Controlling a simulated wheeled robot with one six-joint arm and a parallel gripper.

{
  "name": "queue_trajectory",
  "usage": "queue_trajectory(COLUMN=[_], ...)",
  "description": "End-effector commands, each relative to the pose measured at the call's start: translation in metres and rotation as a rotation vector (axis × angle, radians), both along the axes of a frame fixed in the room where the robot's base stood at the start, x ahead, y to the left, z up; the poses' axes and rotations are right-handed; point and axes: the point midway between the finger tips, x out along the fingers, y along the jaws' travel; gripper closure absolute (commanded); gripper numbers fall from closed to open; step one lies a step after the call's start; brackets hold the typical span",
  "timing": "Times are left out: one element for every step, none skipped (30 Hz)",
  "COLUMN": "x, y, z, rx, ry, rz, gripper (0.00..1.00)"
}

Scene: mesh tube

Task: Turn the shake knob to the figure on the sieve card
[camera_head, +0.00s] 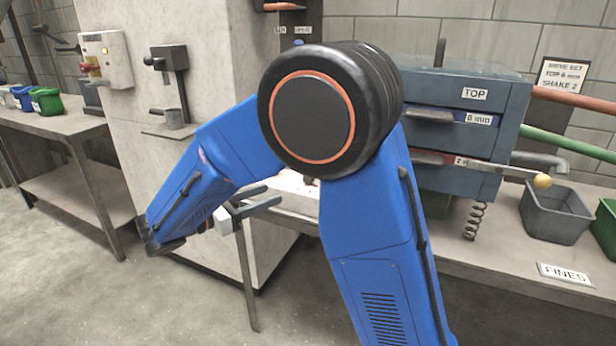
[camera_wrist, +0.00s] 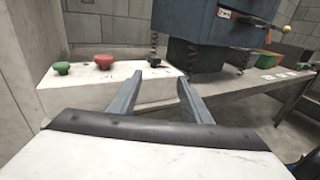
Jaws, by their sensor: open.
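The sieve card (camera_head: 562,78) hangs on the back wall at the right of the head view; it reads "SHAKE 2", with "TOP 8 mm" above. In the wrist view a white control box (camera_wrist: 75,90) carries a green button (camera_wrist: 61,67), a red button (camera_wrist: 104,61) and a small dark knob-like part (camera_wrist: 154,61) at its right. I cannot read any scale or setting there. My gripper (camera_head: 272,195) is open and empty, low beside the bench. In the wrist view its fingers (camera_wrist: 161,79) point towards the box's right part, apparently not touching it.
The blue-grey sieve shaker (camera_head: 461,140) stands on springs at the right, with a yellow-tipped lever (camera_head: 543,181) sticking out. A grey bin (camera_head: 553,214) stands on the bench near the FINES label (camera_head: 564,273). My arm hides much of the middle. Floor is clear at left.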

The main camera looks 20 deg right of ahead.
Motion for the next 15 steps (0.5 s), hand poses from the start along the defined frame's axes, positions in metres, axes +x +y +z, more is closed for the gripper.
queue_trajectory(x=[0.003, 0.004, 0.005, 0.006, 0.006, 0.007, 0.008, 0.009, 0.010, 0.012, 0.013, 0.015, 0.016, 0.018, 0.021], y=[0.008, 0.011, 0.013, 0.014, 0.014, 0.012, 0.010, 0.008, 0.004, 0.000, -0.005, -0.011, -0.015, -0.021, -0.028], z=[-0.001, -0.001, -0.001, -0.001, 0.000, 0.000, 0.000, 0.000, 0.000, 0.000, 0.000, 0.000, 0.000, 0.000, 0.000], rx=[-0.021, -0.031, -0.039, -0.043, -0.047, -0.048, -0.049, -0.049, -0.047, -0.047, -0.047, -0.048, -0.047, -0.047, -0.048], ry=[0.005, 0.007, 0.009, 0.009, 0.009, 0.009, 0.008, 0.008, 0.008, 0.008, 0.008, 0.009, 0.009, 0.009, 0.009], rz=[0.013, 0.018, 0.022, 0.024, 0.025, 0.025, 0.026, 0.025, 0.025, 0.024, 0.023, 0.022, 0.023, 0.023, 0.022], gripper=[0.56, 0.56, 0.56, 0.56, 0.56, 0.56, 0.56, 0.56, 0.56, 0.56, 0.56, 0.56, 0.56, 0.56, 0.56])
